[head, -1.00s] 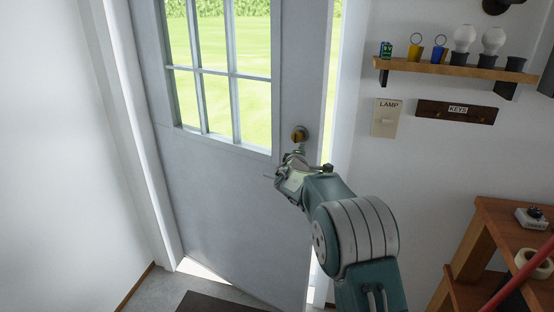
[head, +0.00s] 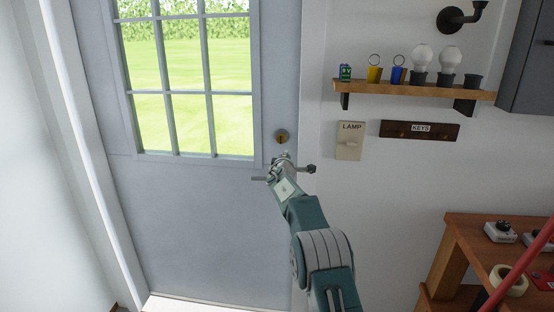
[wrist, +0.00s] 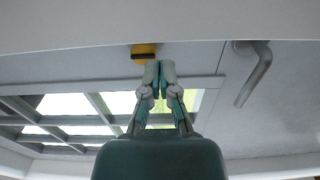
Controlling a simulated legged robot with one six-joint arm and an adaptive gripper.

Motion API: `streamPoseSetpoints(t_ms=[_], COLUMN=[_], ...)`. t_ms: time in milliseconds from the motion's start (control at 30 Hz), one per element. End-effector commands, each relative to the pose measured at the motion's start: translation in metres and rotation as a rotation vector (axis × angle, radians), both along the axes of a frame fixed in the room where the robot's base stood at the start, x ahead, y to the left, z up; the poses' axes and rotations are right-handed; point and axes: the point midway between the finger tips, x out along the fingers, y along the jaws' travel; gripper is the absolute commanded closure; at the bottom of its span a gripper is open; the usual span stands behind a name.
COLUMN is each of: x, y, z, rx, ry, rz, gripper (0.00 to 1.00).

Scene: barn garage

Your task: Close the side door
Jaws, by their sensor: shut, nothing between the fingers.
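The side door (head: 200,215) is a grey door with a paned window (head: 185,85), and in the head view it sits flush or nearly flush in its frame. No bright gap shows along its right edge, but a bright strip shows at its foot. A round brass lock (head: 281,136) is near the right edge. My gripper (head: 283,160) is just below the lock, against or very near the door; contact is unclear. In the wrist view the gripper (wrist: 160,68) is shut and empty, beside the yellow lock (wrist: 144,52). A lever handle (wrist: 255,75) is to the right, apart from the fingers.
Right of the door are a lamp switch (head: 350,141), a key rack (head: 419,130) and a shelf (head: 410,89) with bulbs and small cups. A wooden bench (head: 455,235) stands at lower right with a tape roll (head: 509,280) on it.

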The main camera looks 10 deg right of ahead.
Motion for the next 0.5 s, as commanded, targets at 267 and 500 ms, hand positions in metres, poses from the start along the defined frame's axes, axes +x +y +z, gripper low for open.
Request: streamPoseSetpoints(t_ms=[267,500], x=[0.0057,0.0062], y=[-0.0118,-0.0127], z=[-0.0001,0.0002], rx=[0.000,0.000], ry=[0.000,0.000], rz=[-0.008,-0.008], gripper=[1.00,1.00])
